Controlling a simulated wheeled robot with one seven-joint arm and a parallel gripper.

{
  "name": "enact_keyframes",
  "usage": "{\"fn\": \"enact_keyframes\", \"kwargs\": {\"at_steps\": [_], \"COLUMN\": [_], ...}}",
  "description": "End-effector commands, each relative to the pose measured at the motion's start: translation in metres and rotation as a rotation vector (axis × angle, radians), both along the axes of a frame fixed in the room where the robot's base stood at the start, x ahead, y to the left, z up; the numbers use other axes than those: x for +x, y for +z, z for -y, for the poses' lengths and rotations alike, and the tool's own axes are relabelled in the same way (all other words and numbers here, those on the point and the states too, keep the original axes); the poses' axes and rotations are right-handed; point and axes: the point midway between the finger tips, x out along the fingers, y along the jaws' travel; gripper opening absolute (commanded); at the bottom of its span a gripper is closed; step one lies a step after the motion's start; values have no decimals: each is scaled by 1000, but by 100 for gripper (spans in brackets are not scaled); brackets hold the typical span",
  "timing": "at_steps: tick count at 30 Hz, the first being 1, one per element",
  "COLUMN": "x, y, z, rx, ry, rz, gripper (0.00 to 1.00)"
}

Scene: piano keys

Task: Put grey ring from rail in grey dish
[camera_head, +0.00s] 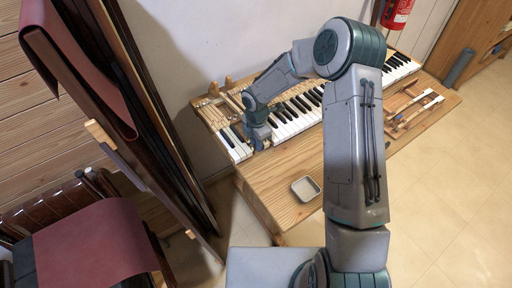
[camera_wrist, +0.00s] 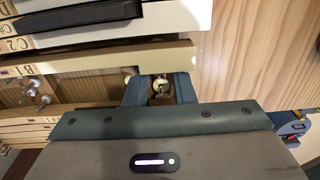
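The grey dish (camera_head: 305,188) is a small, square, shallow tray on the bare wood of the table in the head view; no ring shows in it. My gripper (camera_head: 261,143) is down at the left part of the keyboard, beyond the dish and to its left. In the wrist view my gripper (camera_wrist: 160,88) has its two fingers apart, one on each side of a small metal pin or ring-like part (camera_wrist: 160,84) at the edge of the pale wooden rail (camera_wrist: 110,58). I cannot tell whether this part is the grey ring, or whether the fingers touch it.
Piano keys (camera_head: 290,120) run along the back of the wooden table (camera_head: 275,203). Several wooden parts and tools (camera_head: 408,108) lie at the table's right. A dark upright panel (camera_head: 150,130) stands to the left. The table around the dish is clear.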

Motion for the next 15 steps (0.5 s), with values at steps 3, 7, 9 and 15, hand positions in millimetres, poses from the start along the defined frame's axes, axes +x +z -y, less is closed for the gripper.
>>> {"fn": "enact_keyframes", "kwargs": {"at_steps": [3, 7, 9, 15], "x": [0, 0, 0, 0], "y": [-2, -4, -6, -7], "z": [0, 0, 0, 0], "rx": [0, 0, 0, 0], "ry": [0, 0, 0, 0], "rz": [0, 0, 0, 0], "gripper": [23, 23, 23, 23]}}
